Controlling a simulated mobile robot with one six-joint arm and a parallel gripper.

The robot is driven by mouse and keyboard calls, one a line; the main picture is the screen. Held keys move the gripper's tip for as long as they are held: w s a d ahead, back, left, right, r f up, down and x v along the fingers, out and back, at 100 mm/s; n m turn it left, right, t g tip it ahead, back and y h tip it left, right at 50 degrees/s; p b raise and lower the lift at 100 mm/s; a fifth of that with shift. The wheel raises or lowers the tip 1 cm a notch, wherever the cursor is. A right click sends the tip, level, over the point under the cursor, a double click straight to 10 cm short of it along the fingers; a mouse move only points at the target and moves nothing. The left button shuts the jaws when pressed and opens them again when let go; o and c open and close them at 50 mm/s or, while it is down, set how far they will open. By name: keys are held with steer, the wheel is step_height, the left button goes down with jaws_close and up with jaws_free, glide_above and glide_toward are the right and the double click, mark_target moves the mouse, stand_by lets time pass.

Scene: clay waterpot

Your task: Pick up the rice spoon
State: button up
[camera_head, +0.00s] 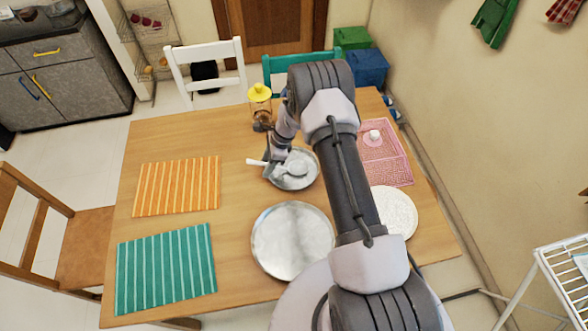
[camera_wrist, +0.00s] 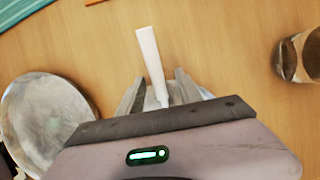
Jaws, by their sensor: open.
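The rice spoon has a white handle (camera_head: 255,162) that sticks out to the left past the rim of a small metal plate (camera_head: 307,183) in the head view. My gripper (camera_head: 272,160) is low over the left side of that plate. In the wrist view the white handle (camera_wrist: 152,58) points up the picture between the two fingers of my gripper (camera_wrist: 159,78). The fingers are apart, with a gap showing beside the handle. The far end of the spoon is hidden behind my gripper body in the wrist view.
A large metal plate (camera_head: 293,241) lies nearer on the wooden table. Orange (camera_head: 177,185) and green (camera_head: 166,268) striped mats lie left.

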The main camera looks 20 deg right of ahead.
steer(key=shift+r, duration=0.1)
jaws_close()
steer(key=shift+r, duration=0.1)
steer(key=shift+r, duration=0.3)
steer(key=r, duration=0.2)
steer(key=r+p, duration=0.1)
steer(key=shift+s, duration=0.25)
steer(key=s+d, duration=0.1)
steer(key=s, duration=0.6)
steer(key=s+d+r, duration=0.1)
steer(key=s+d, duration=0.1)
steer(key=s, duration=0.6)
steer(key=shift+d, duration=0.3)
steer(key=shift+r, duration=0.1)
